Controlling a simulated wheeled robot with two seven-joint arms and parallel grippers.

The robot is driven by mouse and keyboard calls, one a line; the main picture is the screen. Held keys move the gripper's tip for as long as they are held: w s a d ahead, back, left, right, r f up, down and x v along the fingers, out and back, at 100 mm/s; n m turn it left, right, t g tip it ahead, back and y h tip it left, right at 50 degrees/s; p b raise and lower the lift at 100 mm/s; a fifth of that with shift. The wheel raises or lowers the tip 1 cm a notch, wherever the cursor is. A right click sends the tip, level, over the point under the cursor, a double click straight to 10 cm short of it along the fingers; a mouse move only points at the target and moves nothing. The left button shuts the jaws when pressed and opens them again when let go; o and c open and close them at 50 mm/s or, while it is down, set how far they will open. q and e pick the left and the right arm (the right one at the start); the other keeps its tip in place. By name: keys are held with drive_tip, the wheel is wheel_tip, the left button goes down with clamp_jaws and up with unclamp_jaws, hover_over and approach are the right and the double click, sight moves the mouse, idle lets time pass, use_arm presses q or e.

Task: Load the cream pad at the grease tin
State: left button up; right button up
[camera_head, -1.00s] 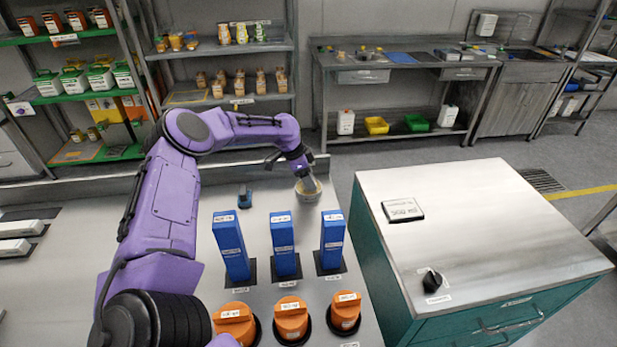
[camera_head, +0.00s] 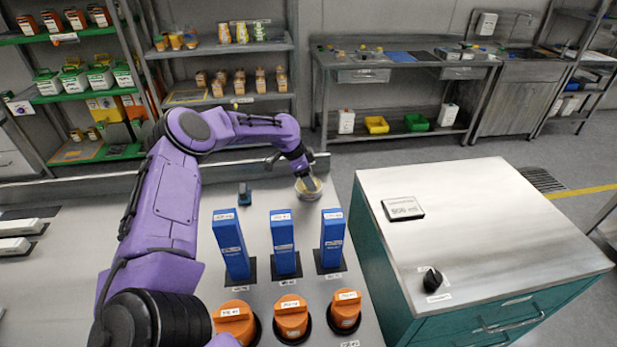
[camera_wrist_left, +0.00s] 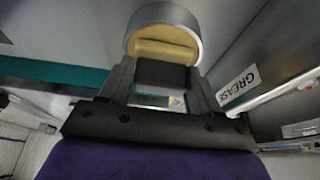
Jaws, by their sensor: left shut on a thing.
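The grease tin (camera_head: 308,192) is a round, pale grey tin on the bench, at the far end of my left arm. In the left wrist view the tin (camera_wrist_left: 164,22) is an open grey ring with yellowish grease inside. My left gripper (camera_wrist_left: 163,76) is shut on a dark block, seemingly the handle of the cream pad. A cream band (camera_wrist_left: 165,49) shows just beyond the block, within the tin's rim; I take it as the pad. Whether it touches the grease I cannot tell. My left gripper (camera_head: 309,184) is at the tin in the head view. My right gripper is not in view.
Three blue upright blocks (camera_head: 284,246) and three orange knobbed pieces (camera_head: 291,318) stand on the bench nearer me. A teal cabinet (camera_head: 480,220) with a display plate (camera_head: 403,208) stands right. A GREASE label (camera_wrist_left: 238,84) shows.

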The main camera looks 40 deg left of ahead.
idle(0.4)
use_arm(q)
wheel_tip(320, 180, up, 7)
drive_tip(key=p, duration=0.6)
idle(0.3)
